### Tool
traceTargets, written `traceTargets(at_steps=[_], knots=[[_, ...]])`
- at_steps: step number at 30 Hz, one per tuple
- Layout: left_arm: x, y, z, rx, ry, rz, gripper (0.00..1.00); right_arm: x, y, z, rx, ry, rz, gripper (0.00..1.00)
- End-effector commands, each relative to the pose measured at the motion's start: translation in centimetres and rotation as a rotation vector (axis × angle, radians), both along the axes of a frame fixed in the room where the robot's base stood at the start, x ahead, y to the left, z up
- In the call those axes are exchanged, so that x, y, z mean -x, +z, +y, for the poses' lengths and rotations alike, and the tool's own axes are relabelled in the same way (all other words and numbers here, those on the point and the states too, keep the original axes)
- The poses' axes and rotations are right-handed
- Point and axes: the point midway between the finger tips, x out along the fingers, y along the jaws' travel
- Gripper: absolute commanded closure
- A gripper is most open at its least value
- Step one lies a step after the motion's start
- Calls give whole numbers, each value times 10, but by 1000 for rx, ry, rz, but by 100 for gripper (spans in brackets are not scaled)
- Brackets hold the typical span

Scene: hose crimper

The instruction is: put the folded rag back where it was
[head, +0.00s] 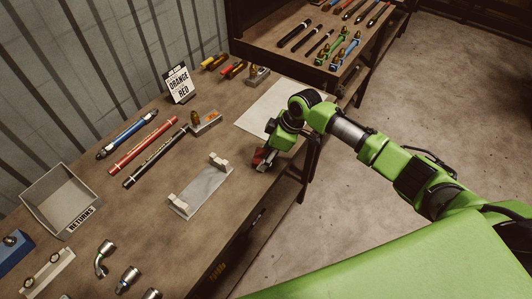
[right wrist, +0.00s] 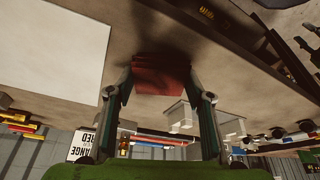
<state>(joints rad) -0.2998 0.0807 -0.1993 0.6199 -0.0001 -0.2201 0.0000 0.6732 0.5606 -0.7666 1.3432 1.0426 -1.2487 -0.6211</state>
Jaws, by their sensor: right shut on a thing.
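The folded rag (head: 259,157) is dark red and small, near the front edge of the workbench (head: 143,212). My right gripper (head: 265,161) reaches over that edge and is shut on it. In the right wrist view the rag (right wrist: 160,76) sits between the two fingers, close against the bench top, with a dark shadow beside it. I cannot tell whether it touches the bench. My left gripper is not in view.
A white sheet (head: 262,108) lies just behind the gripper. A grey plate with two cream blocks (head: 203,190) lies left of the rag.

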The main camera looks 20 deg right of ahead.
Motion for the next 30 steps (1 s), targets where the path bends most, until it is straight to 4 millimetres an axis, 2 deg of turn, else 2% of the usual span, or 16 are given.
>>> traceTargets(at_steps=[7, 8, 9, 22, 26, 30], knots=[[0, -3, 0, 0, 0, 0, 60, 0, -4, 0, 0, -1, 0, 69], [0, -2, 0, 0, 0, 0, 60, 0, -3, 0, 0, 0, 0, 44], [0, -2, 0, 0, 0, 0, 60, 0, -3, 0, 0, 0, 0, 35], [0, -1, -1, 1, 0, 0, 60, 0, 3, -2, 0, 0, -1, 35], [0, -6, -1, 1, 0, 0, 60, 3, 19, -8, 0, 0, -2, 35], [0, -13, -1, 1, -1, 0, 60, 9, 48, -19, 0, -1, -5, 35]])
